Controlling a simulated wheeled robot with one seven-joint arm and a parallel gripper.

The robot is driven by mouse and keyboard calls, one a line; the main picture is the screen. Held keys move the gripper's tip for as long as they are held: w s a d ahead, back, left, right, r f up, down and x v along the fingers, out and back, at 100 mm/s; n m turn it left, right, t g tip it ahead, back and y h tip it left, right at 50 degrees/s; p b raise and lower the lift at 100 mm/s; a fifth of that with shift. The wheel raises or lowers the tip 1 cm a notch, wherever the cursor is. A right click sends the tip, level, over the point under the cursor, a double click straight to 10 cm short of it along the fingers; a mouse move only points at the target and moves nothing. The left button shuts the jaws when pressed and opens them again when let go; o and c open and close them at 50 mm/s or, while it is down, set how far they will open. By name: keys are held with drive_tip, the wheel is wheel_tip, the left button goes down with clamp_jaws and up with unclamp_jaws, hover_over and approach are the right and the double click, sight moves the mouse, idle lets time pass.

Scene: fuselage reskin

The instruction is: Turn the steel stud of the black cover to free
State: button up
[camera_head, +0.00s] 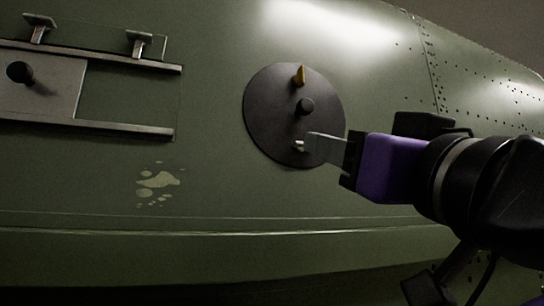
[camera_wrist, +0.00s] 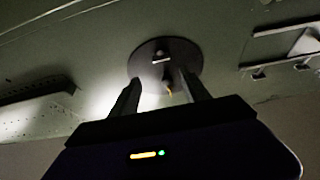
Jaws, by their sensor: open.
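The round black cover (camera_head: 262,112) sits on the green fuselage skin, and it also shows in the wrist view (camera_wrist: 143,62). It has a dark central knob (camera_head: 305,107) and a brass stud (camera_head: 299,76) near its upper edge. The steel stud (camera_head: 299,146) shows as a small pale piece low on the cover, partly hidden by my fingertips. A pale bar, apparently the same stud, shows in the wrist view (camera_wrist: 160,58). My gripper (camera_head: 312,145) is open, its fingertips close in front of the cover's lower right. I cannot tell whether they touch the stud.
A grey sliding panel (camera_head: 50,88) with a black knob lies between two rails (camera_head: 125,127) at the left, with small brackets (camera_head: 139,42) above. Pale bare patches (camera_head: 157,180) mark the skin below. Riveted seams run at the right. The skin between rails and cover is clear.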

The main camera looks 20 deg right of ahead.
sight(300, 154)
drive_tip(key=f+p+x, duration=0.1)
drive_tip(key=p+x, duration=0.6)
drive_tip(key=p, duration=0.2)
drive_tip(key=shift+w+a+g+y, duration=0.3)
drive_tip(key=shift+w+y, duration=0.1)
drive_tip(key=shift+w, duration=0.2)
drive_tip(key=shift+r, duration=0.1)
drive_tip(key=shift+n, duration=0.3)
clamp_jaws()
